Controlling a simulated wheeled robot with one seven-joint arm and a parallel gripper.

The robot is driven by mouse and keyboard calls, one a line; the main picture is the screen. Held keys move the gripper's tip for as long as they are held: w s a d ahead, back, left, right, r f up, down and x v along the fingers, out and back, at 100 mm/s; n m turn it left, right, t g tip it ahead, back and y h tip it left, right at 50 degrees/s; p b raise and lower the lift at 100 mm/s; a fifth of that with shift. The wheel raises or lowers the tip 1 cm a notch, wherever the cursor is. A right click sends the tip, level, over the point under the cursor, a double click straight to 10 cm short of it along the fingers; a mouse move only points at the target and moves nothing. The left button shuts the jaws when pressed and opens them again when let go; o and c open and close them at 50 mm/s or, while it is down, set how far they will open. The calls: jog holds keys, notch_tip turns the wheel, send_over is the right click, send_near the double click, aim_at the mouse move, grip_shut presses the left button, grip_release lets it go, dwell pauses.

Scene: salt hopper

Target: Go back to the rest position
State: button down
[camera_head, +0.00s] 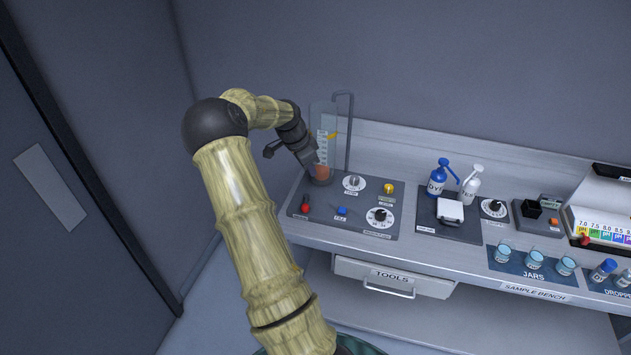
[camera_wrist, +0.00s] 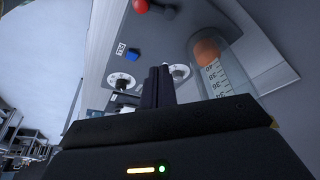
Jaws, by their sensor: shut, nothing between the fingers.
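My gripper (camera_head: 311,160) is in front of the clear graduated cylinder (camera_head: 322,130) at the left end of the bench. In the wrist view my gripper (camera_wrist: 158,72) has its dark fingers together with nothing between them. The cylinder (camera_wrist: 218,72) shows there to the right of the fingers, with orange material at one end. The hopper's control panel (camera_head: 325,217) carries a red knob (camera_head: 305,206), a blue button (camera_head: 342,211), a yellow knob (camera_head: 389,187) and dials. I cannot tell how close the fingers are to the panel.
A blue bottle (camera_head: 437,180) and a white bottle (camera_head: 470,184) stand right of the panel. Several jars (camera_head: 534,258) stand on a mat further right. A TOOLS drawer (camera_head: 393,278) is under the bench. A dark door (camera_head: 65,190) is at the left.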

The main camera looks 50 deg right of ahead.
jog(key=shift+w+a+r, duration=0.1)
jog(key=shift+a+r, duration=0.05)
jog(key=shift+r, duration=0.3)
